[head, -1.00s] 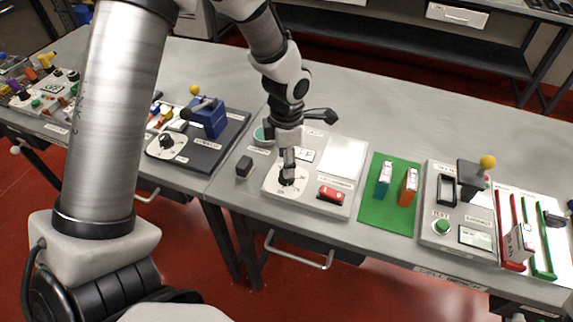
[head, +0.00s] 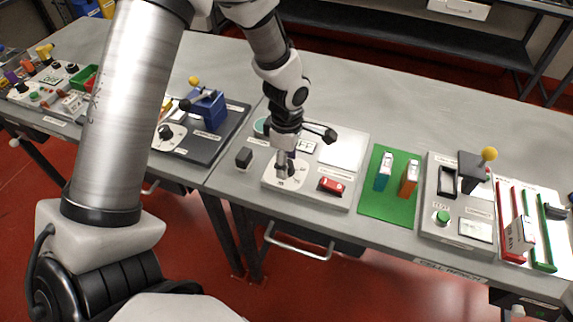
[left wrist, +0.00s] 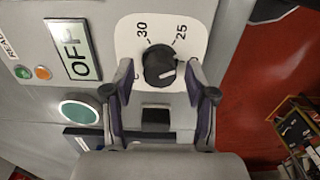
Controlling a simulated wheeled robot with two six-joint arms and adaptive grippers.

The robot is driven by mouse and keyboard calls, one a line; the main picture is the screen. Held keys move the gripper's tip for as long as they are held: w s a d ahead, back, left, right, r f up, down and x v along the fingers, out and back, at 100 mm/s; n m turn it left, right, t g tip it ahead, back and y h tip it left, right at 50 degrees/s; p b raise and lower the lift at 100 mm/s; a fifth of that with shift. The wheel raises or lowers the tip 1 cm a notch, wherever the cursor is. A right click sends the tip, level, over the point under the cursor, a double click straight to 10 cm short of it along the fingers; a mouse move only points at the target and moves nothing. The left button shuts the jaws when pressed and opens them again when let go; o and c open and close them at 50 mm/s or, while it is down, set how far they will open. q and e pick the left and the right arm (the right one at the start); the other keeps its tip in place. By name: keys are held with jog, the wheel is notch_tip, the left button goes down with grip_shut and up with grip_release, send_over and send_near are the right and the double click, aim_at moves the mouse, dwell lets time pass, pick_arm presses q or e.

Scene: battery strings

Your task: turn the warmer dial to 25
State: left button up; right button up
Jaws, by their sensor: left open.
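The warmer dial is a black round knob (left wrist: 159,65) on a white scale plate (left wrist: 133,45) marked 30 and 25. In the left wrist view its white mark points to the lower right, away from the 25. In the head view the white plate (head: 273,177) shows under my left gripper (head: 285,170), which partly hides the knob. My left gripper (left wrist: 160,80) is open, with one finger on each side of the knob; I cannot tell whether either touches it. The display (left wrist: 73,49) reads OFF. My right gripper is not in view.
A red rocker switch (head: 331,185) and a pale flat plate (head: 343,155) lie right of the dial, and a small black block (head: 244,158) to its left. A green mat (head: 385,205) with two upright cells is further right. The bench behind is clear.

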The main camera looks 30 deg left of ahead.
pick_arm(q)
jog(key=c, duration=0.9)
jog(key=n+b, duration=0.2)
jog(key=n, duration=0.1)
jog(key=shift+f+b, duration=0.35)
jog(key=shift+c, duration=0.2)
jog(key=shift+r+n+b, duration=0.15)
jog(key=shift+n+b, duration=0.2)
jog(key=shift+n, duration=0.65)
jog(key=shift+r+n, duration=0.25)
jog(key=shift+n, duration=0.15)
jog(key=shift+f, duration=0.15)
jog(key=shift+n, duration=0.3)
jog(key=o, duration=0.9)
jog(key=shift+o, duration=0.2)
